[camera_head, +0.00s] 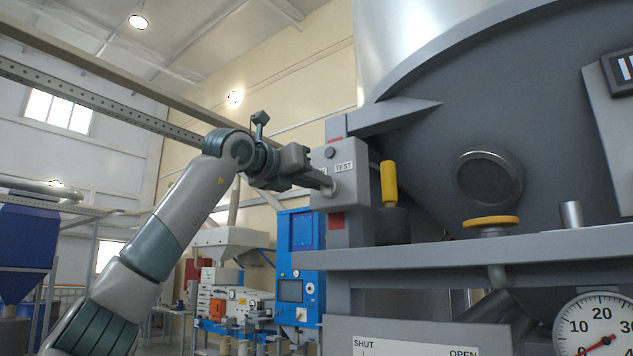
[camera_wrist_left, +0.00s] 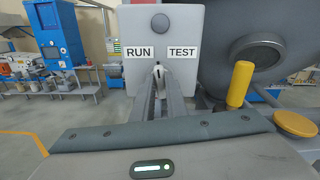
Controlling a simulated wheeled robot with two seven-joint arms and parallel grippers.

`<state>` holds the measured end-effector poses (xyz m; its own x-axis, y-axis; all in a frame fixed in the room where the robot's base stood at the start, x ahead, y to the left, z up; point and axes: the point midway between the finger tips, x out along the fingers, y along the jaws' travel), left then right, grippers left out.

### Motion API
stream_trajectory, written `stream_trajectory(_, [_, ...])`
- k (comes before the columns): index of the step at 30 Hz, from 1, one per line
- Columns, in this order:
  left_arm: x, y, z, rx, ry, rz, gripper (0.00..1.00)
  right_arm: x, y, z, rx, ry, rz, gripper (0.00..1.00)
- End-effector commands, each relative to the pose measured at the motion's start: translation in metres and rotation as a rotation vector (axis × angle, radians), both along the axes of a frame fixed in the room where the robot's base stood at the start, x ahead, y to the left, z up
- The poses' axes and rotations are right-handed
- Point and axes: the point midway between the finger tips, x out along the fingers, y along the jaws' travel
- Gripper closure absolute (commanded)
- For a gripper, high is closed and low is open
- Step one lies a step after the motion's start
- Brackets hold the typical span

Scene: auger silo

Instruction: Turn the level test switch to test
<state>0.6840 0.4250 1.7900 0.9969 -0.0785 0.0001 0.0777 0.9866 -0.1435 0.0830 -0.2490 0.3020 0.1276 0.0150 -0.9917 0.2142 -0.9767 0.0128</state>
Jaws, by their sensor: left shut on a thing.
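The level test switch box (camera_head: 350,160) is a grey box on a post at the silo's left side. It also shows in the left wrist view (camera_wrist_left: 188,20), with a RUN label (camera_wrist_left: 138,52) on the left and a TEST label (camera_wrist_left: 182,52) on the right. My left gripper (camera_head: 327,188) reaches it from the left and is shut on the switch knob (camera_wrist_left: 157,72), below and between the labels. The knob is mostly hidden by the fingers, and I cannot tell exactly which label it points to. My right gripper is not in view.
A yellow-handled lever (camera_head: 389,184) stands just right of the box. A yellow round knob (camera_head: 490,221) and a grey ledge (camera_head: 450,250) are farther right. A dial gauge (camera_head: 600,328) and a SHUT–OPEN plate (camera_head: 415,345) are below. Blue machines (camera_head: 300,265) stand behind.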

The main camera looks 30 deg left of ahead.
Motion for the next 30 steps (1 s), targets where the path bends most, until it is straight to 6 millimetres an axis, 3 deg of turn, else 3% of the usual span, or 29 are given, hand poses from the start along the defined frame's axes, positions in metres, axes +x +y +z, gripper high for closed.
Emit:
stream_trajectory(8, [0.000, -0.002, 0.000, 0.261, -0.018, 0.000, 1.00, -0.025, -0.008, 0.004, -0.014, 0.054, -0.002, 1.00])
stream_trajectory(19, [0.000, -0.003, 0.000, 0.558, -0.042, 0.001, 1.00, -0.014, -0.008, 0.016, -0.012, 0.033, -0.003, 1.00])
stream_trajectory(30, [0.000, -0.004, -0.001, 0.677, -0.051, 0.000, 1.00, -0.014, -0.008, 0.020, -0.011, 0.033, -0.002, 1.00])
